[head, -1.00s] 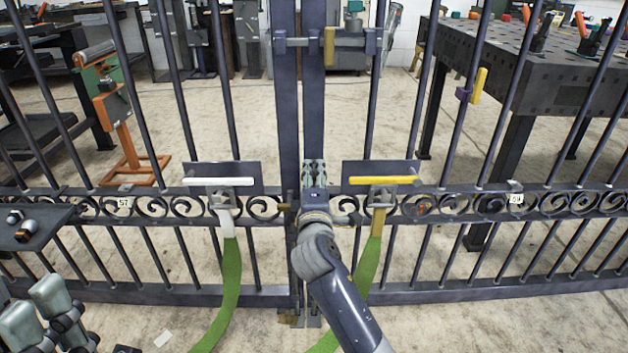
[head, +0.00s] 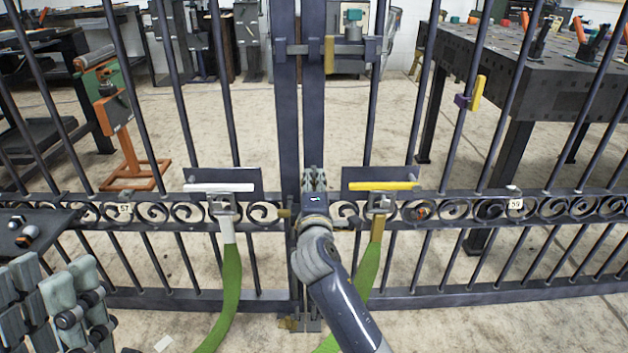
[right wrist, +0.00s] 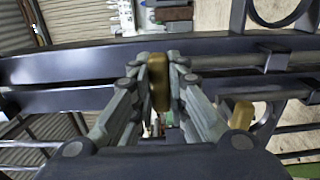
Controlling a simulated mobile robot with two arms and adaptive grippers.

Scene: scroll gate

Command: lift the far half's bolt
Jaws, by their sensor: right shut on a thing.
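The dark metal gate has a left leaf and a right leaf meeting at two upright posts (head: 286,110). My right gripper (head: 314,178) is at these posts, at the height of the scroll band. In the right wrist view its fingers (right wrist: 158,85) are shut on a brass-coloured handle (right wrist: 158,70), which stands between the fingertips against the dark bars. The head view does not show this handle clearly. I cannot tell from the frames which leaf's bolt it belongs to. My left gripper (head: 60,300) is at the lower left, its fingers apart, partly cut off and clear of the gate.
A latch with a brass handle (head: 329,54) crosses the posts higher up. A white lever (head: 219,187) and a yellow lever (head: 383,186), with green straps, flank my right gripper. A dark side table (head: 30,228) is near my left gripper. A workbench (head: 560,75) stands behind the gate.

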